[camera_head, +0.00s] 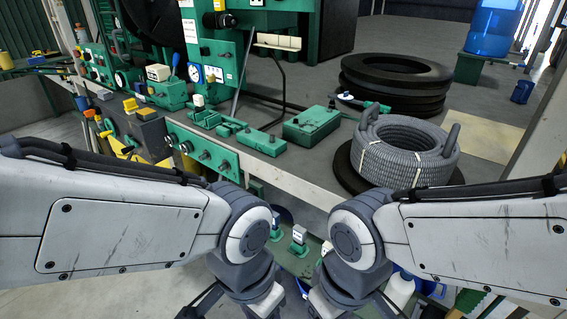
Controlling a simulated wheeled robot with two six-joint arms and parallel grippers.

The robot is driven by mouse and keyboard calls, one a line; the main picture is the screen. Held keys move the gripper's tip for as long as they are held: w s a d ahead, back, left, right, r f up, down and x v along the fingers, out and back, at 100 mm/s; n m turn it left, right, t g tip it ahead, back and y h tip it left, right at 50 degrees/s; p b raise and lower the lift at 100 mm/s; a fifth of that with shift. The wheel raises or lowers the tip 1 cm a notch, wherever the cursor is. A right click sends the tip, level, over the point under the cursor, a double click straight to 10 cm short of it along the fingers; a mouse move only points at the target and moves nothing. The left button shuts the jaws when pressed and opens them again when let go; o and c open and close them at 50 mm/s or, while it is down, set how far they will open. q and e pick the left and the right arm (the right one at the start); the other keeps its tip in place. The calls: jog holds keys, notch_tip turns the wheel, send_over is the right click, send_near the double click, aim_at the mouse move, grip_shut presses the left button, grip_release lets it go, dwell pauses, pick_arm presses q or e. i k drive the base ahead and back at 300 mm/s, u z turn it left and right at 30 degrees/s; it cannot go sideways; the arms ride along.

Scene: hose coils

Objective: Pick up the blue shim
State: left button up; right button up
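I cannot make out a blue shim for certain. A small blue piece (304,287) shows low in the gap between my arms, partly hidden by them, and I cannot tell what it is. Both my arms reach in from the sides and bend down at the bottom centre. Their lower links run off the bottom edge, and neither gripper's fingertips can be seen.
A grey hose coil (398,150) lies on the bench at right, with black coils (394,82) behind it. Green machine blocks (312,124) line the bench. Several coloured strips (468,301) lie at the lower right. A blue water bottle (493,28) stands at the back right.

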aim_at(275, 222)
jog(key=u, duration=0.4)
jog(key=i, duration=0.9)
jog(key=z, duration=0.35)
